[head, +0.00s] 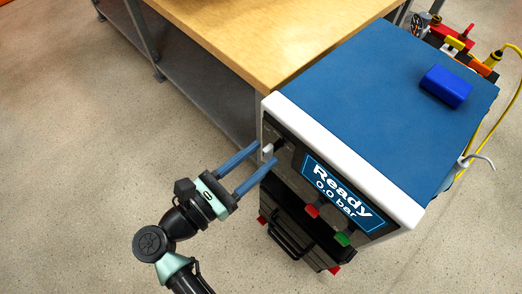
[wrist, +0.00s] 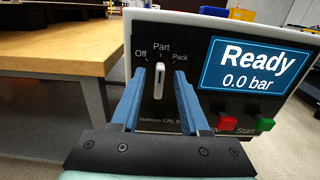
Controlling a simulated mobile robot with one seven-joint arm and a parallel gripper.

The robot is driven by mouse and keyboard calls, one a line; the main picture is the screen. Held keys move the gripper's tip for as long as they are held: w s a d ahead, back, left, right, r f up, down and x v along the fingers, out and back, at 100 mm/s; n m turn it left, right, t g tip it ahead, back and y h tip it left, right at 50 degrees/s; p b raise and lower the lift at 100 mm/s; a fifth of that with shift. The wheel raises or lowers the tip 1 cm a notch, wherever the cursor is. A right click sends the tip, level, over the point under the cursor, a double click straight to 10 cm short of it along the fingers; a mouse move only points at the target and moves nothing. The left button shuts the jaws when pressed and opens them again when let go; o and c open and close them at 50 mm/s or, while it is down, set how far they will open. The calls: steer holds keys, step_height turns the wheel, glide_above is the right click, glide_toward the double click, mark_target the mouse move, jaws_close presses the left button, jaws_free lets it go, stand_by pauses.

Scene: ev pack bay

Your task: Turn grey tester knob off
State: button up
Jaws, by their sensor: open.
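The grey tester knob (wrist: 159,80) is a light grey upright bar on the dark front panel of the tester. Above it are the labels Off, Part and Pack; the bar stands close to upright, under Part. In the head view the knob (head: 268,149) shows at the panel's left end. My gripper (head: 266,154) is open, with blue fingers on both sides of the knob. In the wrist view my gripper (wrist: 165,72) has its fingers left and right of the knob; I cannot tell whether they touch it. The tester screen (wrist: 248,67) reads Ready, 0.0 bar.
A red button (head: 312,211) and a green button (head: 343,239) sit below the screen. A blue box (head: 446,86) lies on the tester's blue top (head: 370,75). A wooden bench (head: 265,35) stands behind and left. The floor left of my arm is clear.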

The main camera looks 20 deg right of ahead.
steer(key=shift+w+d, duration=0.25)
steer(key=shift+d, duration=0.4)
jaws_close()
